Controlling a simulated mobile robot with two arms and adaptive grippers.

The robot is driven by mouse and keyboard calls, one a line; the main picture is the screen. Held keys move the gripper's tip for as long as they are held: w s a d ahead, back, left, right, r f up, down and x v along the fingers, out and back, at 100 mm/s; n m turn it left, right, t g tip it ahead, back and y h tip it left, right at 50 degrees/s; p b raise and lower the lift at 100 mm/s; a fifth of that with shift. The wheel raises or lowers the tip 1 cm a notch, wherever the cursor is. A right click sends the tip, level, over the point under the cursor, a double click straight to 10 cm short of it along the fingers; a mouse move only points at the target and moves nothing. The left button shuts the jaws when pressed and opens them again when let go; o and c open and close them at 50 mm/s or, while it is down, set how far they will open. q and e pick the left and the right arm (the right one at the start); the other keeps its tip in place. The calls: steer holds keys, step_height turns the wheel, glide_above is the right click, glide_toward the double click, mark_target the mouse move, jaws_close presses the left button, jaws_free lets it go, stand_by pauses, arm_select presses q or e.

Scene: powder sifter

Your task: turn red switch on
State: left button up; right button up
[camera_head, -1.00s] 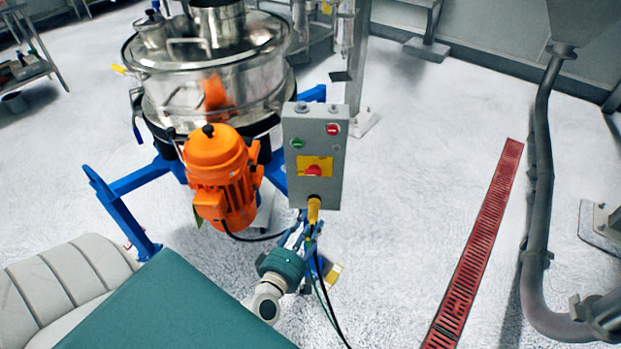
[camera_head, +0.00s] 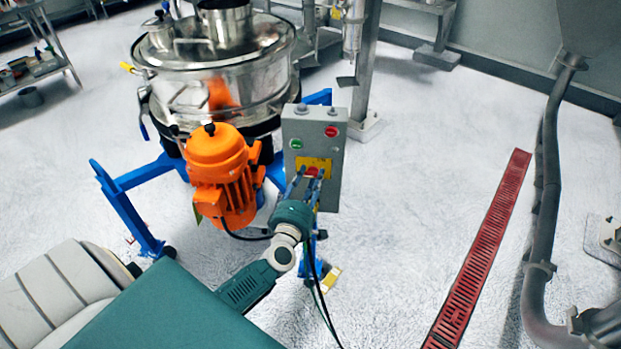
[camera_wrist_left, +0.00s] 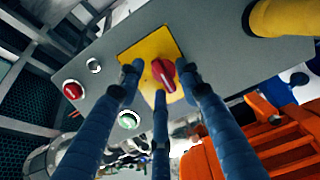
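The red switch (camera_head: 312,170) is a rotary knob on a yellow plate on the front of the grey control box (camera_head: 328,144). In the left wrist view the red switch (camera_wrist_left: 162,76) shows on its yellow plate (camera_wrist_left: 146,50), with its bar at a slant. My left gripper (camera_head: 307,181) is in front of the switch and partly covers it in the head view. Its three blue fingers (camera_wrist_left: 158,80) are spread around the knob, with a gap on the left side. The right fingertip overlaps the knob's edge; I cannot tell if it touches. My right gripper is not in view.
A green button (camera_head: 296,144) and a red button (camera_head: 331,131) sit above the switch. The orange motor (camera_head: 220,175) and steel sifter (camera_head: 220,80) are left of the box. A yellow cable fitting (camera_wrist_left: 282,17) is close by.

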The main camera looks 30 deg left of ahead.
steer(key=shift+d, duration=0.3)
